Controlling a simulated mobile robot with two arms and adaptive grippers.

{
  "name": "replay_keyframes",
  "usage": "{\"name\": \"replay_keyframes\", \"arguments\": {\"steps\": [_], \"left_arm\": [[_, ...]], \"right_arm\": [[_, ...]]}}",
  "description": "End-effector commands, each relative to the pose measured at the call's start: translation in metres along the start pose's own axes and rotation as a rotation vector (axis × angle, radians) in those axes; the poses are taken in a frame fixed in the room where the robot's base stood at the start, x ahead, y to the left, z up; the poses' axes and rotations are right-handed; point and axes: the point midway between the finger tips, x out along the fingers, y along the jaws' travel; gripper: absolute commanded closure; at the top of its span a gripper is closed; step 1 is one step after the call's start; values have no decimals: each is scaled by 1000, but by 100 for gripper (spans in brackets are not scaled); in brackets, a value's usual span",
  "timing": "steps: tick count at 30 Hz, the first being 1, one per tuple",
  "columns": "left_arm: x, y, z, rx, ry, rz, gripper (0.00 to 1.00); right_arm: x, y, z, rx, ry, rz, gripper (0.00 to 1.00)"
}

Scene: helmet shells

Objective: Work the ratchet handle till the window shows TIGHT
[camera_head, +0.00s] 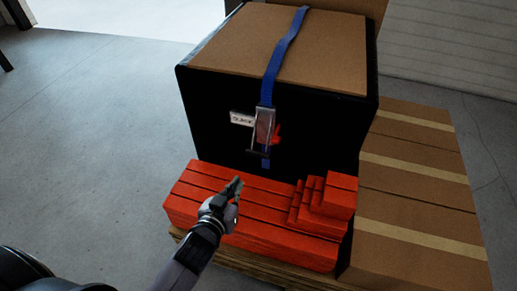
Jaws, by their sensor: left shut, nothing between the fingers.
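A blue strap (283,52) runs over the top of a large black-sided box (220,112) and down its front to a metal ratchet (264,126). The ratchet handle's dark crossbar (257,152) sits low on the ratchet, with a red part (276,133) beside it. A small white window (242,119) left of the ratchet carries dark lettering that seems to read SLACK, though it is small. My left gripper (237,184) is shut and empty. It is over the red blocks, below and left of the handle and apart from it. My right gripper is not in view.
Red blocks (262,238) lie in front of the black box, with smaller red pieces (338,195) stacked at their right end. Cardboard boxes (412,195) stand to the right. A wooden pallet (250,262) is underneath. The grey floor (90,150) at left is clear.

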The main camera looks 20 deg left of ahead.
Motion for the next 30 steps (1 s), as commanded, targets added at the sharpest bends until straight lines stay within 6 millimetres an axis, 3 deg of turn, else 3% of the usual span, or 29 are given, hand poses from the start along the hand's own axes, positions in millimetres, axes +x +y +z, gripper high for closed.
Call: {"name": "replay_keyframes", "arguments": {"steps": [1, 3, 7, 14, 24, 30], "left_arm": [[-4, -1, -7, 13, 2, -6, 100], [-5, -2, -8, 29, 6, -11, 100], [-4, -2, -9, 44, 12, -15, 100], [22, -3, -10, 46, 15, -16, 100], [94, -4, -10, 45, 13, -16, 100], [123, -4, -10, 43, 12, -15, 100]], "right_arm": [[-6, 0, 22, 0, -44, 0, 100], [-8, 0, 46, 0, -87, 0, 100], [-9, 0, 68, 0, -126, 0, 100], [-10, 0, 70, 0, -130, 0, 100], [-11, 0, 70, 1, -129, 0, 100], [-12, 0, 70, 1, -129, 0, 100]]}}
